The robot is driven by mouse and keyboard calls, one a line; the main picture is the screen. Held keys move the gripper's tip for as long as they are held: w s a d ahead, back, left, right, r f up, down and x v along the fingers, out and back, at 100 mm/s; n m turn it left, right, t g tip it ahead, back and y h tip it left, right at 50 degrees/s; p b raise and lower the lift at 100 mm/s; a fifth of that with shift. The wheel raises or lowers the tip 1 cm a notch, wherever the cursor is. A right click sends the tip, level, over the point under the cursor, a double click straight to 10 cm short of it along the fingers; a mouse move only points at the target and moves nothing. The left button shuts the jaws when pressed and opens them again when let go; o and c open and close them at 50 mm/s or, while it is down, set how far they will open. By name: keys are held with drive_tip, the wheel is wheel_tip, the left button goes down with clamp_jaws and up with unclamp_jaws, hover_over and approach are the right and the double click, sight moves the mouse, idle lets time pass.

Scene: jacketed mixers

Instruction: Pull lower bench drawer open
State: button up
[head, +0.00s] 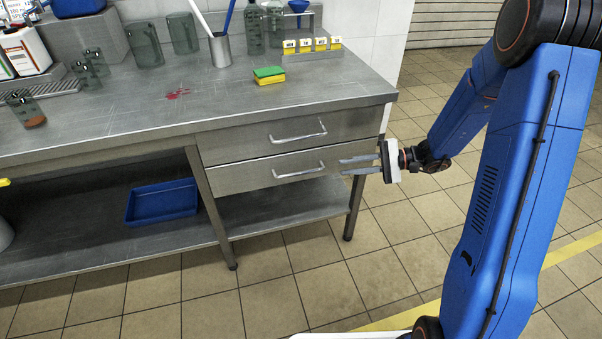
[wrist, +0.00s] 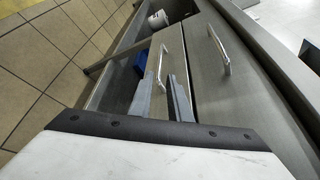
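The lower bench drawer (head: 262,178) is a grey metal front under the bench top, with a silver bar handle (head: 299,172); it looks shut. My gripper (head: 342,167) is open and empty, just right of that handle, with its two fingers pointing left. In the wrist view the lower drawer (wrist: 150,103) fills the middle, partly hidden by my gripper (wrist: 160,77). The lower handle (wrist: 161,62) lines up with the gap between the fingertips there. I cannot tell whether the fingers touch it.
The upper drawer (head: 290,137) is just above, with its own handle (head: 299,134); it looks shut. A bench leg (head: 354,205) stands below my gripper. A blue tray (head: 162,202) lies on the lower shelf. A sponge (head: 269,75) lies on the bench top. The tiled floor in front is clear.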

sight(307, 172)
drive_tip(key=x, duration=1.5)
drive_tip(key=shift+s+a+f, duration=0.1)
drive_tip(key=shift+a+f, duration=0.05)
drive_tip(key=shift+a, duration=0.05)
clamp_jaws()
